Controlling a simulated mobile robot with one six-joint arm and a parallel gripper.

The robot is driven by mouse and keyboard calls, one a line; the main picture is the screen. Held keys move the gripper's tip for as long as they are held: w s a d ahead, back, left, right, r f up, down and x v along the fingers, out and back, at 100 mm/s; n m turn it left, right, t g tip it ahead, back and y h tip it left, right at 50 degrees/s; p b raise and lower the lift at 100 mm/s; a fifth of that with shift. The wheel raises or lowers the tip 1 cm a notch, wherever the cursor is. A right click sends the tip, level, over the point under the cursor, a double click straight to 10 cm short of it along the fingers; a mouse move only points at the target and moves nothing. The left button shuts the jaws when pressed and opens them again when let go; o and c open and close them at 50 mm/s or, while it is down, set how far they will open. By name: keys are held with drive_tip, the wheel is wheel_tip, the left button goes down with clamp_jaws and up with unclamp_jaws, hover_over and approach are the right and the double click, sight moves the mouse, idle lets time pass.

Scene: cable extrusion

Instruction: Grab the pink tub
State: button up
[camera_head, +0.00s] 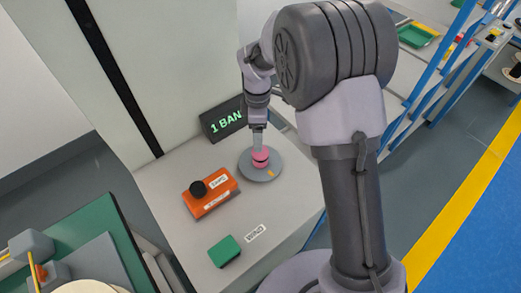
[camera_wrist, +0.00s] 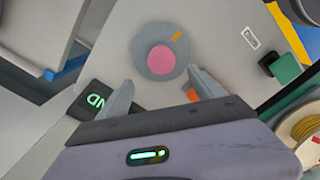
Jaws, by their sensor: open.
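The pink tub (camera_head: 261,161) stands on a round grey plate (camera_head: 260,175) on the light grey table. It shows in the wrist view as a pink disc (camera_wrist: 161,59) near the middle of the plate (camera_wrist: 145,72). My gripper (camera_wrist: 162,90) is open, its two fingers spread with nothing between them. In the wrist view the tub lies beyond the fingertips, roughly centred across the gap. In the head view my gripper (camera_head: 258,141) points down over the tub, and its tips overlap the tub's top; contact cannot be told.
An orange box (camera_head: 211,199) with a black knob (camera_head: 198,188) stands left of the plate. A green block (camera_head: 224,251) and a white label (camera_head: 256,233) are nearer the front. A dark display (camera_head: 222,121) stands behind. Table between these is clear.

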sight(259, 155)
wheel_tip(259, 155, down, 6)
drive_tip(key=shift+f+b, duration=0.25)
drive_tip(key=shift+b, duration=0.65)
drive_tip(key=f+b, duration=0.1)
drive_tip(key=f, duration=0.1)
drive_tip(key=f+b, duration=0.2)
drive_tip(key=f, duration=0.1)
drive_tip(key=shift+s+d+f, duration=0.15)
drive_tip(key=shift+s+f, duration=0.1)
drive_tip(key=shift+f, duration=0.1)
drive_tip(key=shift+r, duration=0.15)
drive_tip(key=c, duration=1.5)
drive_tip(key=shift+r, duration=0.1)
